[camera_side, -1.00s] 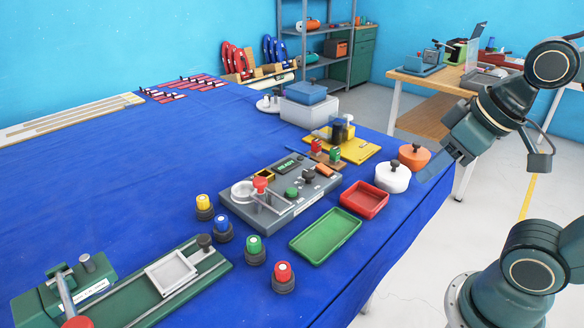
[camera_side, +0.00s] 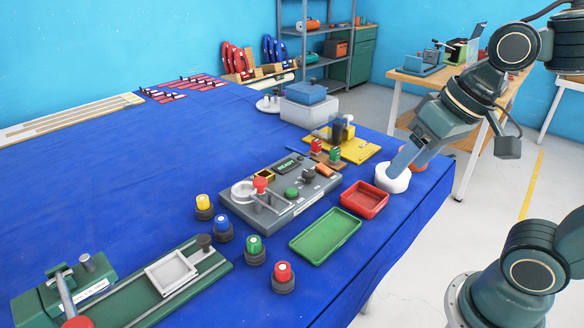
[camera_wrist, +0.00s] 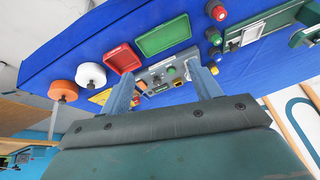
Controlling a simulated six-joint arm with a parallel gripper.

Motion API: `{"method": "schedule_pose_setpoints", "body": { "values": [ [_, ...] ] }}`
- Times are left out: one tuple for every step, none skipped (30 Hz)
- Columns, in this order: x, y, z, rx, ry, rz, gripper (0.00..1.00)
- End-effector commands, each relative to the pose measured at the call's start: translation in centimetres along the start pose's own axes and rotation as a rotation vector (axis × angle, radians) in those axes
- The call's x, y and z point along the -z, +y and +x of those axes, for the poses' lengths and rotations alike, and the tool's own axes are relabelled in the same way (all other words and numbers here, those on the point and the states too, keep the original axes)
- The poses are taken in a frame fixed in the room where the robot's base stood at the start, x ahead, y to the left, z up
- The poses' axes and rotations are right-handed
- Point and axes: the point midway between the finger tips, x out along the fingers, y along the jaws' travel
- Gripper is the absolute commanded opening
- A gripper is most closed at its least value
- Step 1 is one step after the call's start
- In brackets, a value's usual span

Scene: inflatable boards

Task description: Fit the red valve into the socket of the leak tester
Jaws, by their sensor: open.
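The red valve (camera_side: 283,275), with a red top and dark base, stands upright on the blue cloth at the near end of a row of valves. It also shows near the top of the wrist view (camera_wrist: 219,13). The leak tester (camera_side: 310,207) is a grey box with a READY display, a red knob and a green button. A round pale fitting is at its left; I cannot tell surely which part is the socket. My gripper (camera_side: 402,165) is open and empty, to the right of the tester, hiding part of the white pot. Its two fingers show in the wrist view (camera_wrist: 160,78).
Green (camera_side: 254,248), blue (camera_side: 223,227) and yellow (camera_side: 204,206) valves stand beside the red one. A green tray (camera_side: 326,236) and red tray (camera_side: 364,201) lie right of the tester. The white pot (camera_side: 391,183) and orange pot (camera_side: 420,162) stand near the table edge.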

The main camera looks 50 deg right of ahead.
Motion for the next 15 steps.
{"method": "schedule_pose_setpoints", "body": {
  "values": [
    [0.6,-0.6,0.4,0.010,-0.025,0.042,0.63],
    [0.9,-1.0,0.6,0.016,-0.038,0.071,0.63],
    [1.3,-1.5,0.8,0.024,-0.058,0.111,0.63],
    [1.6,-1.9,1.0,0.028,-0.071,0.141,0.63],
    [1.9,-2.3,1.3,0.034,-0.086,0.171,0.63],
    [2.3,-2.8,1.6,0.039,-0.106,0.211,0.63],
    [2.5,-3.2,1.8,0.042,-0.122,0.242,0.63],
    [2.8,-3.5,2.1,0.045,-0.137,0.272,0.63],
    [3.2,-4.0,2.4,0.048,-0.158,0.312,0.63],
    [3.4,-4.4,2.7,0.050,-0.174,0.342,0.63],
    [3.7,-4.8,3.0,0.051,-0.190,0.373,0.63],
    [4.0,-5.3,3.4,0.051,-0.212,0.412,0.63],
    [4.2,-5.6,3.6,0.050,-0.228,0.444,0.63],
    [4.4,-6.0,4.0,0.050,-0.245,0.473,0.63],
    [4.7,-6.5,4.4,0.047,-0.267,0.514,0.63]
  ]
}}
